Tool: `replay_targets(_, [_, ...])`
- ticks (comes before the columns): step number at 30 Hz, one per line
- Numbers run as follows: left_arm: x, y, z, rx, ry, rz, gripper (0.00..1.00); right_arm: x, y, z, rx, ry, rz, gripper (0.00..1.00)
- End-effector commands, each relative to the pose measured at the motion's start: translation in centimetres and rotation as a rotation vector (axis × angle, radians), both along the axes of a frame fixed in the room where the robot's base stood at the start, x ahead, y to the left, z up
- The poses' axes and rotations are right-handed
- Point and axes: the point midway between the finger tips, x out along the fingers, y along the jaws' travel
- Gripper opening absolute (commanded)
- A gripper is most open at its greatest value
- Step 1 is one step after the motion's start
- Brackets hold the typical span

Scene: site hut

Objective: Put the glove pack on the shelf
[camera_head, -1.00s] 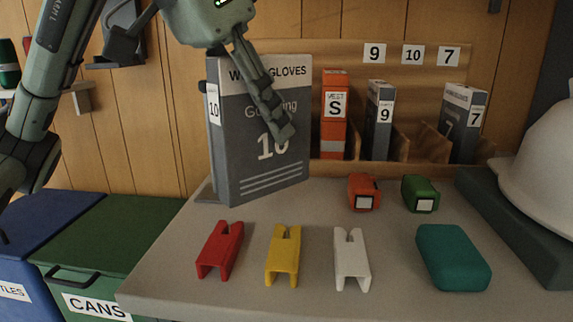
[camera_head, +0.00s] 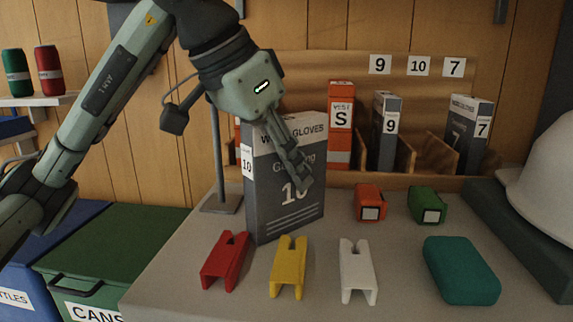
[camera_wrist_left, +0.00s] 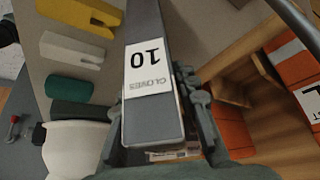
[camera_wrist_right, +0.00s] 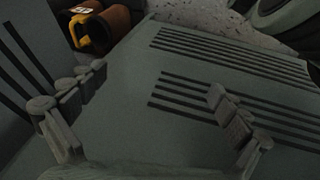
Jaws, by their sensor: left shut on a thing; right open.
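The glove pack (camera_head: 286,205) is a tall dark grey box with a white top band and a 10 on its front and side. My left gripper (camera_head: 292,160) is shut on its upper part, one finger across the front. In the left wrist view the pack (camera_wrist_left: 152,75) lies between the fingers. I cannot tell whether its base touches the table. The wooden shelf (camera_head: 330,96) stands behind, with labels 9, 10 and 7. An empty slot (camera_head: 428,158) shows between the 9 and 7 packs. My right gripper (camera_wrist_right: 150,112) is open and empty in the right wrist view.
An orange S pack (camera_head: 340,120), a 9 pack (camera_head: 384,140) and a 7 pack (camera_head: 467,140) stand in the shelf. Red, yellow and white clips, orange and green blocks, a teal case (camera_head: 460,270) and a white helmet (camera_head: 545,170) occupy the table (camera_head: 190,270).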

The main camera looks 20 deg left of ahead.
Motion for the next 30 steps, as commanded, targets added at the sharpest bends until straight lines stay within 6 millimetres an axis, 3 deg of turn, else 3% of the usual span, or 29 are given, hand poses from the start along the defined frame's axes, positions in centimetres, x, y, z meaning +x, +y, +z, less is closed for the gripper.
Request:
replay_targets(8, [0.0,0.0,-0.3,-0.001,-0.001,0.0,0.0,0.5,0.5,0.2,0.009,-0.029,0.011,1.0])
replay_targets(9, [0.0,0.0,-0.3,0.0,0.0,0.0,0.34,0.4,0.5,0.2,0.007,-0.027,0.011,1.0])
replay_targets(13, [0.0,0.0,-0.3,0.0,0.0,0.0,0.5,0.4,0.5,0.2,0.008,-0.026,0.01,1.0])
replay_targets(26, [0.0,0.0,0.3,0.0,0.0,0.0,0.5,-0.4,-0.2,-0.2,-0.002,0.018,-0.005,1.0])
replay_targets(30, [-1.0,0.7,2.6,-0.001,-0.006,0.0,0.5,-0.3,-0.1,-0.6,0.0,0.019,-0.004,1.0])
